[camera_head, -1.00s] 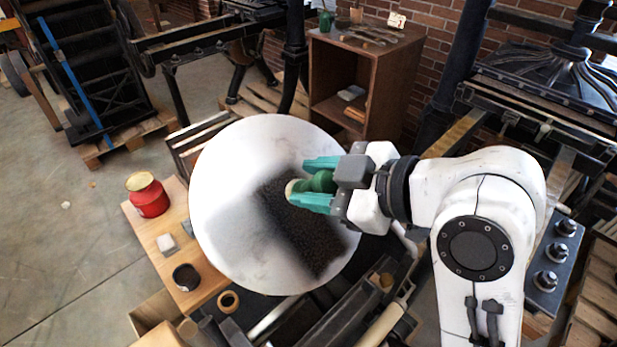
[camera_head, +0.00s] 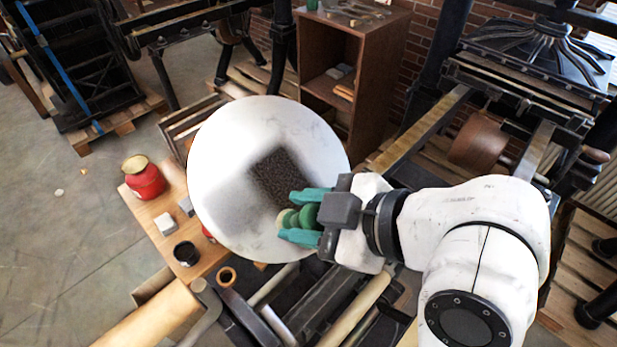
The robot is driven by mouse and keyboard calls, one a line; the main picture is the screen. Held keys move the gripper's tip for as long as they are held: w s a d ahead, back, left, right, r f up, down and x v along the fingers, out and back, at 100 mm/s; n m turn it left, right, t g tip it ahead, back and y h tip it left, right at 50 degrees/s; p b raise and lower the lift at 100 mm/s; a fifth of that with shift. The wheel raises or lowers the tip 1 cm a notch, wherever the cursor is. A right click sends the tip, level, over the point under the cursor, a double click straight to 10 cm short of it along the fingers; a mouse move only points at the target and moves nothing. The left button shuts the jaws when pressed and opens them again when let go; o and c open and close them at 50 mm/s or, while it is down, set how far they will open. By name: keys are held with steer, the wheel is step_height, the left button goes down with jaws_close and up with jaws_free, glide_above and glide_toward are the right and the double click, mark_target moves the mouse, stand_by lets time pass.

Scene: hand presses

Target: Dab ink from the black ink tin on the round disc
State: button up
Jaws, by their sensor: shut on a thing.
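The round disc (camera_head: 222,140) is large and pale, tilted in the middle of the view. A dark grainy patch (camera_head: 272,178) shows on it, with grey shading around it. My gripper (camera_head: 293,214), with teal fingers, is shut on a green rounded dabber (camera_head: 306,217) with a pale end. It is in front of the disc's lower right part; I cannot tell whether the dabber touches the disc. The black ink tin (camera_head: 186,253) stands open on the wooden board at the disc's lower left, well away from my gripper.
A red tin (camera_head: 144,178) and a small pale block (camera_head: 186,206) share the wooden board (camera_head: 150,215) with the ink tin. Rollers and bars (camera_head: 330,310) of the press lie below the disc. A brown cabinet (camera_head: 385,50) stands behind, with another press at the upper right.

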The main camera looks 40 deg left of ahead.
mark_target(291, 228)
steer(key=shift+s+d+f, duration=0.1)
steer(key=shift+s+f, duration=0.1)
steer(key=shift+f, duration=0.2)
steer(key=a+f+b, duration=0.1)
steer(key=b, duration=0.1)
steer(key=a+f+b, duration=0.1)
steer(key=f, duration=0.1)
steer(key=shift+w+a+f+b, duration=0.1)
steer(key=shift+a+f+b, duration=0.2)
steer(key=shift+b, duration=0.1)
steer(key=shift+a+f+b, duration=0.3)
steer(key=shift+a, duration=0.1)
steer(key=shift+w+a+f, duration=0.1)
steer(key=shift+a+f, duration=0.2)
steer(key=shift+f, duration=0.15)
stand_by(0.9)
steer(key=shift+r, duration=0.1)
steer(key=d+r+p, duration=0.1)
steer(key=r+p, duration=0.1)
steer(key=d+r+p, duration=0.2)
steer(key=shift+d+r, duration=0.1)
steer(key=shift+r, duration=0.2)
steer(key=shift+d+r, duration=0.1)
steer(key=shift+d, duration=0.05)
